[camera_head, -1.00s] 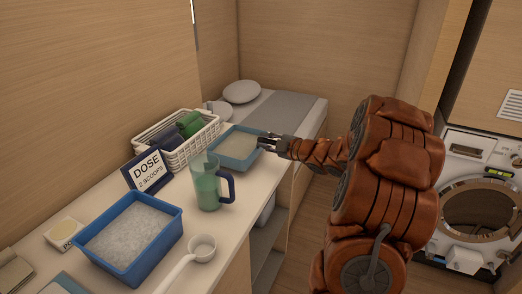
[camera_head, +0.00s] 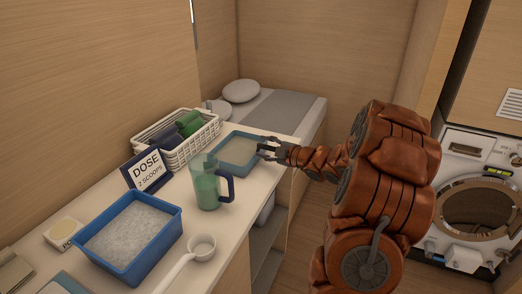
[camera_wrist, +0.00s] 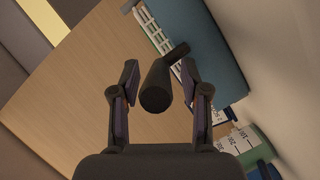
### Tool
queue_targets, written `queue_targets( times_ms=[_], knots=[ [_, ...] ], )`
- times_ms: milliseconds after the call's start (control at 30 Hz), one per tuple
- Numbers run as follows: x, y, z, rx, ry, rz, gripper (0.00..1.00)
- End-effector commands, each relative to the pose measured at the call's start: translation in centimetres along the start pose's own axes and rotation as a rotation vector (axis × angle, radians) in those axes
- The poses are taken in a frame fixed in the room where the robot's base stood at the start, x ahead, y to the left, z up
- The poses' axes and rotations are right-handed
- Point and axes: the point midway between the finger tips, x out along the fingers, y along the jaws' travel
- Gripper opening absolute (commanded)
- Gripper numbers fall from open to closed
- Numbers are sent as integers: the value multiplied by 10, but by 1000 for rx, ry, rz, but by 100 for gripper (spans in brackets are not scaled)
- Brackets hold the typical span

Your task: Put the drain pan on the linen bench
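A shallow blue pan (camera_head: 222,164) with pale contents, which I take for the drain pan, sits on the far part of the counter. A blue surface (camera_wrist: 215,45) in the wrist view may be this pan. The bench with grey linen and pillows (camera_head: 292,108), which I take for the linen bench, lies beyond the counter. My gripper (camera_head: 264,147) is at the pan's right edge, fingers spread; I cannot tell whether it touches. In the wrist view my gripper (camera_wrist: 158,75) has its fingers apart, with a dark cylindrical thing between them that I cannot identify.
A blue tub of powder (camera_head: 165,240) and a scoop (camera_head: 200,248) are nearer. A washer (camera_head: 478,200) stands right.

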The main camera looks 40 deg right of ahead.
Motion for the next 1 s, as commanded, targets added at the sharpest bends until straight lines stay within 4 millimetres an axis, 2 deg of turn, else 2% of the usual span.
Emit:
queue_targets(
  times_ms=[367,567,1000],
  knots=[
    [-1,4,-2,0,0,-1,47],
    [-21,2,0,-3,-2,0,47],
    [-80,1,0,-2,-4,-2,47]
  ],
)
